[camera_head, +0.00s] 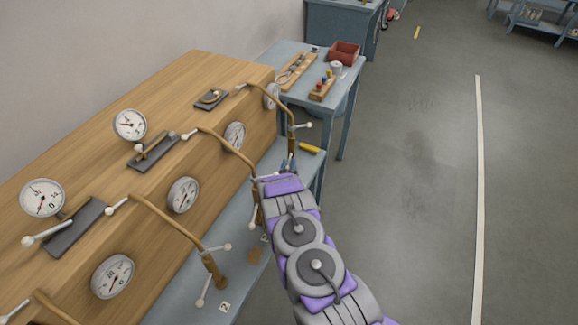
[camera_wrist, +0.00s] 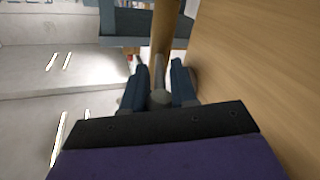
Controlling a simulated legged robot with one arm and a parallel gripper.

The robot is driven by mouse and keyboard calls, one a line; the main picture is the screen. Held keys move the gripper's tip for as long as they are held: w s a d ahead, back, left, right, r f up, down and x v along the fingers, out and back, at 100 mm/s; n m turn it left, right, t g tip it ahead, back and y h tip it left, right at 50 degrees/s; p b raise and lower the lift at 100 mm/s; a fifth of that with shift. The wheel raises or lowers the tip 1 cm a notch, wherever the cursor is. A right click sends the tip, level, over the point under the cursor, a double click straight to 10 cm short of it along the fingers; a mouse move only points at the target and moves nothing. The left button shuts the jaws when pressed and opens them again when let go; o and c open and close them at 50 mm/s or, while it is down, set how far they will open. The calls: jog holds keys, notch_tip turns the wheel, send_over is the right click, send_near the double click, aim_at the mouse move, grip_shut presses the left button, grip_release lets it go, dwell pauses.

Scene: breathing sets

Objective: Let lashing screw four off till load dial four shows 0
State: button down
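Lashing screw four looks to be the farthest brown bent rod (camera_head: 291,116), with a white ball-ended cross bar (camera_head: 302,126) on it. Load dial four looks to be the farthest dial (camera_head: 271,95) on the front face of the wooden block, partly behind the rod. Its reading is too small to tell. My gripper (camera_head: 289,164) is at the lower part of that rod, mostly hidden by my own purple and grey arm. In the wrist view, the two blue-grey fingers (camera_wrist: 160,70) stand apart on either side of a grey ball-ended bar (camera_wrist: 160,97), with gaps showing. The brown rod (camera_wrist: 165,25) rises beyond.
Nearer rods (camera_head: 214,268) and dials (camera_head: 183,195) line the wooden block (camera_head: 220,78). Label 2 (camera_head: 224,307) lies on the blue-grey shelf. A side table (camera_head: 349,76) with a red bin (camera_head: 344,53) stands beyond. The floor at right is clear.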

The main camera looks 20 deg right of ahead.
jog(key=c, duration=0.9)
grip_release()
jog(key=p+v, duration=0.3)
jog(key=v, duration=1.4)
jog(key=shift+s+f, duration=0.1)
jog(key=shift+s, duration=0.1)
